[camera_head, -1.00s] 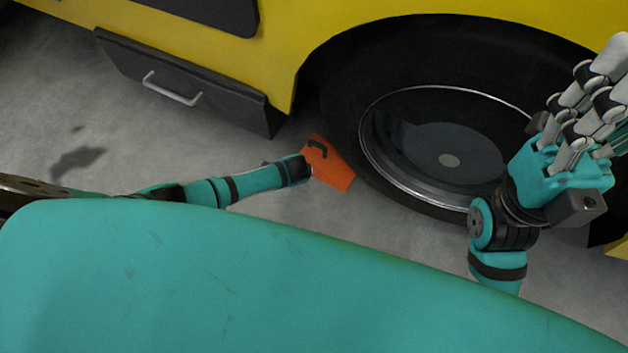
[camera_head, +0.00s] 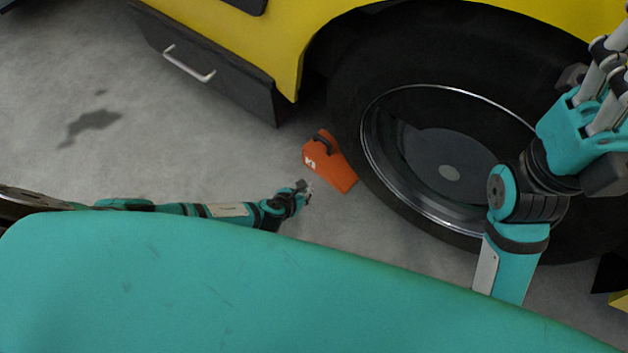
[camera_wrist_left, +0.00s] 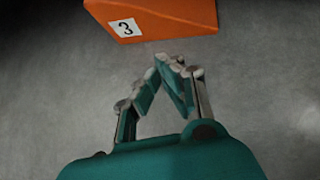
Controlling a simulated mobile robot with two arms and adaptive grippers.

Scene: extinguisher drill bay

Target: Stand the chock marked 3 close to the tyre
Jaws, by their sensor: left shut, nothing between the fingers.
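The orange chock (camera_head: 326,164) stands on the floor at the left side of the tyre (camera_head: 345,105), very near it; I cannot tell if they touch. It has a dark handle on top and a white label. In the left wrist view the chock (camera_wrist_left: 175,18) shows the label 3 at the top of the picture. My left gripper (camera_head: 308,190) is just short of the chock, apart from it. In the wrist view its fingertips (camera_wrist_left: 171,64) are together with nothing between them. My right gripper (camera_head: 606,75) is raised in front of the wheel, partly cut off by the picture edge.
The yellow vehicle (camera_head: 245,40) fills the back, with a dark side box (camera_head: 215,75) and its handle left of the wheel. My teal body covers the front. Grey floor (camera_head: 130,165) with a dark stain lies clear at left.

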